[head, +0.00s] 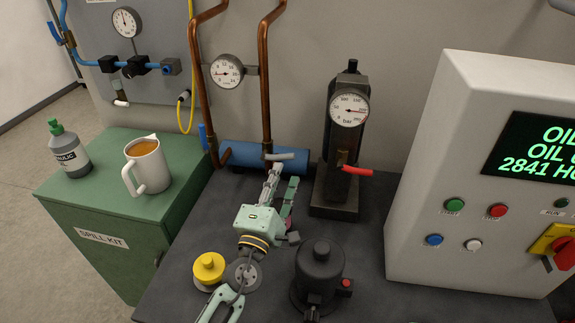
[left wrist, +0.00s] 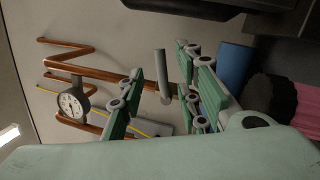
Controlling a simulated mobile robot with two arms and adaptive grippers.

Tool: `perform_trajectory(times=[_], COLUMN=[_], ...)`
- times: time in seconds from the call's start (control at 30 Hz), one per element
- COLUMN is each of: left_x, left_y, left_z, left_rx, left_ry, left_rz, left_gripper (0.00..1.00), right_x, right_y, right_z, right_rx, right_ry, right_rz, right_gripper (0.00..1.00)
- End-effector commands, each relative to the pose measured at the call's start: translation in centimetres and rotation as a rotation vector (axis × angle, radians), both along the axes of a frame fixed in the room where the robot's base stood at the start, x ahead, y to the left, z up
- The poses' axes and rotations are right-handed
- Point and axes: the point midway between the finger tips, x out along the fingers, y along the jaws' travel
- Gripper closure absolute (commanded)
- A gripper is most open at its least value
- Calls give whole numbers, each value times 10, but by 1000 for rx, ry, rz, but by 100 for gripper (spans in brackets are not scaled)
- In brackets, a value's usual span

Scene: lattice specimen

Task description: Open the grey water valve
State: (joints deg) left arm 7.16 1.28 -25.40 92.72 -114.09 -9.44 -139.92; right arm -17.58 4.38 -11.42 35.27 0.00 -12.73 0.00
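The grey water valve handle (head: 285,157) is a short grey lever at the foot of the right copper pipe, just above the blue cylinder. It lies roughly level and points right in the head view. My left gripper (head: 283,180) reaches up from the bench just below the handle. In the left wrist view its green fingers stand apart on both sides, and the handle (left wrist: 163,75) shows in the gap between them. I see no finger closed on it; how deep it sits between the fingers I cannot tell. My right gripper is not in view.
A black column with a gauge (head: 349,108) and red lever (head: 357,171) stands to the right. A black motor-like unit (head: 320,272) and yellow knob (head: 209,266) are near my left arm. A mug (head: 150,166) and bottle (head: 69,150) stand on the green cabinet (head: 103,238).

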Motion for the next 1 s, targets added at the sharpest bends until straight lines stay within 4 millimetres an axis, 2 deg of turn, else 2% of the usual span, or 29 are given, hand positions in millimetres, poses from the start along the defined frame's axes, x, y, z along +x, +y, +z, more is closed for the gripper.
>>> perform_trajectory(times=[0.2,0.4,0.8,1.0], left_x=[40,63,70,70], left_y=[-12,-19,-21,-21], left_z=[8,14,15,15], left_rx=[0,-2,-1,-3], left_ry=[-2,-2,0,-1], left_rz=[1,0,1,1], left_gripper=[69,69,69,85], right_x=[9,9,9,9], right_y=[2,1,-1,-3], right_z=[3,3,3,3], right_rx=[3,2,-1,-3], right_ry=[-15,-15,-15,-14], right_rz=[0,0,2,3], right_gripper=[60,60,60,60])
